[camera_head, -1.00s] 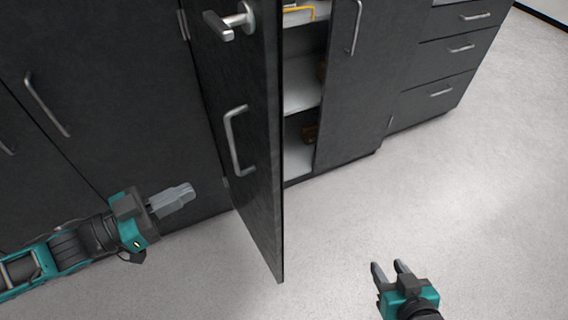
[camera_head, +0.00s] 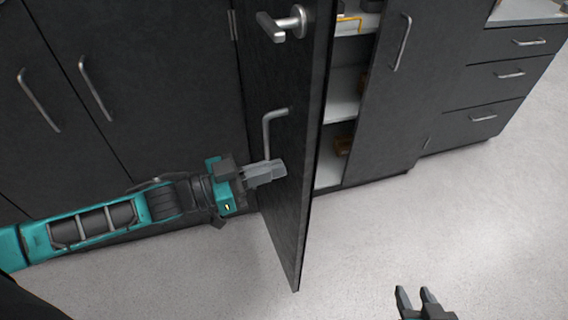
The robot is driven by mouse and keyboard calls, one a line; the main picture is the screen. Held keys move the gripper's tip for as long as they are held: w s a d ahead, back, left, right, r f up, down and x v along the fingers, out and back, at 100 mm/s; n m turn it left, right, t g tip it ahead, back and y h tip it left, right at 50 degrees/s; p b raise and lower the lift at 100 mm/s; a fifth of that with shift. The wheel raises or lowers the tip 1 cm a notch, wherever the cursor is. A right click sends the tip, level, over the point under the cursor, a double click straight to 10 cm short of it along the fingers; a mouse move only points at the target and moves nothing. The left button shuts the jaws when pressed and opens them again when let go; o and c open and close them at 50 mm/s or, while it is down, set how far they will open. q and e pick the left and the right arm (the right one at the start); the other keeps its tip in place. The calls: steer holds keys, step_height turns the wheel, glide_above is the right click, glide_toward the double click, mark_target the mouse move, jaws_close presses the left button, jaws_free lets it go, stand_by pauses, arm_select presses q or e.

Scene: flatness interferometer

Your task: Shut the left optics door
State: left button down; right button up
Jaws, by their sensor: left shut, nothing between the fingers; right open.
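The left optics door (camera_head: 297,210) is a dark panel that stands open, jutting out from the cabinet towards me. It carries a lever handle (camera_head: 283,24) near the top and a bar handle (camera_head: 268,126) lower down, on its left face. My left gripper (camera_head: 284,170) is shut and empty. Its tips are at the door's left face and cover the lower end of the bar handle; I cannot tell whether they touch. My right gripper (camera_head: 416,294) is open and empty above the floor at the bottom, apart from the door.
The open compartment shows pale shelves (camera_head: 343,108) with a brown item (camera_head: 344,146) and a yellow-edged item (camera_head: 349,22). A closed dark door (camera_head: 392,100) and drawers (camera_head: 488,120) are to the right. Closed doors (camera_head: 135,80) fill the left. The floor (camera_head: 470,220) at right is clear.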

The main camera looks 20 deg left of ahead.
mark_target(300, 161)
arm_select(q)
steer(key=shift+x, duration=1.5)
